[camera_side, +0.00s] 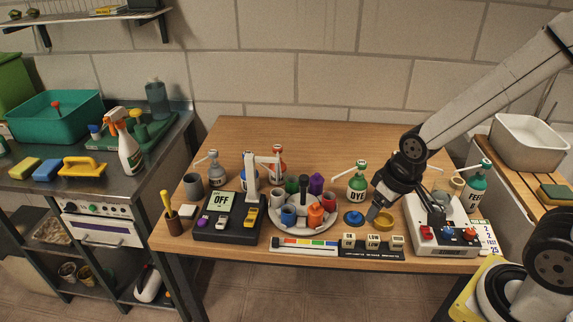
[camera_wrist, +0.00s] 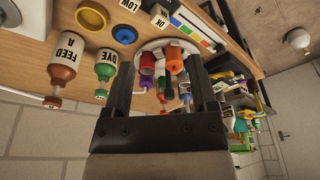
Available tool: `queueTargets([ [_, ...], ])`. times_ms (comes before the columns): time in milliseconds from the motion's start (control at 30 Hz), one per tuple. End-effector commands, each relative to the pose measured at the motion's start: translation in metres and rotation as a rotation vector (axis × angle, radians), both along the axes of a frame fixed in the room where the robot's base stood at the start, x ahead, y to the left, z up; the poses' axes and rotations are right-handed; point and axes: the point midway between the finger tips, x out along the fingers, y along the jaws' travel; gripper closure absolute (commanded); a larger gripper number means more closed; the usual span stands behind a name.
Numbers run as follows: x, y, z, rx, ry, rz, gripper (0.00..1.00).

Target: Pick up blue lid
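The blue lid (camera_side: 353,217) is a small round disc lying on the wooden table, right of the round white tray. In the wrist view the blue lid (camera_wrist: 124,35) is at the upper left, outside the space between the fingers.
A yellow lid (camera_side: 384,220) lies right of the blue one. The white tray (camera_side: 280,225) holds several coloured cups. A green-topped DYE bottle (camera_side: 357,183) stands behind the lid. Labelled blocks (camera_side: 372,242) stand in front, and a white device (camera_side: 436,245) is at the right.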

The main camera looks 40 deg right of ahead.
Motion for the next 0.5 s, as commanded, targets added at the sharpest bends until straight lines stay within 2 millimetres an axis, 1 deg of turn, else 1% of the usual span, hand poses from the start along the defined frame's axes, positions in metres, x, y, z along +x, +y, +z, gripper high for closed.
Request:
queueTargets([
  [33,0.0,0.0,0.0,0.0,0.0,0.0,0.08],
  [67,0.0,0.0,0.0,0.0,0.0,0.0,0.0],
  [367,0.0011,-0.0004,-0.0003,0.002,0.001,-0.01,0.0],
  [500,0.0067,-0.0031,-0.002,0.013,0.011,-0.068,0.0],
])
